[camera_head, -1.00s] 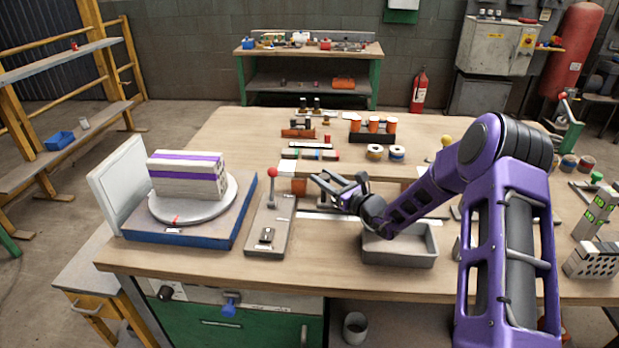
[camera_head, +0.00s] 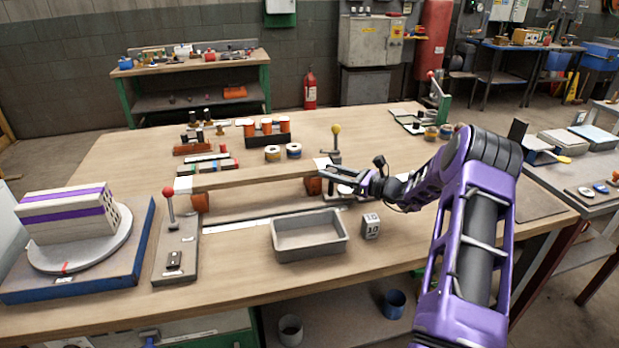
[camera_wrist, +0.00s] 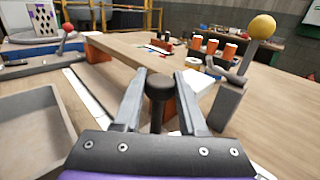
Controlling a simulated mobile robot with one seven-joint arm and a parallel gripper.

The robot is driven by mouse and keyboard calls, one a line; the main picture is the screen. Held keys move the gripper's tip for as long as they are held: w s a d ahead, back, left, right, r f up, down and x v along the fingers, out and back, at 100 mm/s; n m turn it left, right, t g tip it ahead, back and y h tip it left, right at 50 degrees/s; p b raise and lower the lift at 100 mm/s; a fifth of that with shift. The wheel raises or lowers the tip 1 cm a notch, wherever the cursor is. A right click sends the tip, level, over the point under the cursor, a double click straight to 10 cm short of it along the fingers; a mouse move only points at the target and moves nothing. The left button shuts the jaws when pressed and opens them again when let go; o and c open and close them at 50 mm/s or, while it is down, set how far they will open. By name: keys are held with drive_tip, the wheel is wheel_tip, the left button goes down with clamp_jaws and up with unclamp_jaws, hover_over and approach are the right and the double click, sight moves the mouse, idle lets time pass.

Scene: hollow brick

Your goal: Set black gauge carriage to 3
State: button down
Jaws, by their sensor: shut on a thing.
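My gripper (camera_head: 340,177) is at the right end of the long wooden fence, behind and right of the grey tray. In the wrist view, the fingers (camera_wrist: 160,92) are on either side of a dark round-topped knob (camera_wrist: 160,86), which I take as the black gauge carriage's, and are shut on it. In the head view the gripper hides most of the carriage. A white scale strip (camera_head: 236,224) runs along the bench behind the tray; its numbers are too small to read, so the carriage's setting cannot be told.
A grey tray (camera_head: 309,250) and a small block marked 10 (camera_head: 371,226) stand in front. A yellow-ball lever (camera_head: 336,131) rises close behind my gripper; it also shows in the wrist view (camera_wrist: 262,27). A red-ball lever (camera_head: 168,191) and a turntable (camera_head: 80,247) are at left.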

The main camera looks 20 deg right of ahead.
drive_tip(key=shift+d, duration=1)
drive_tip(key=shift+c, duration=2.3)
unclamp_jaws()
drive_tip(key=v, duration=1.7)
drive_tip(key=shift+s+d+p, duration=0.15)
drive_tip(key=shift+d+p, duration=0.05)
drive_tip(key=shift+p, duration=0.15)
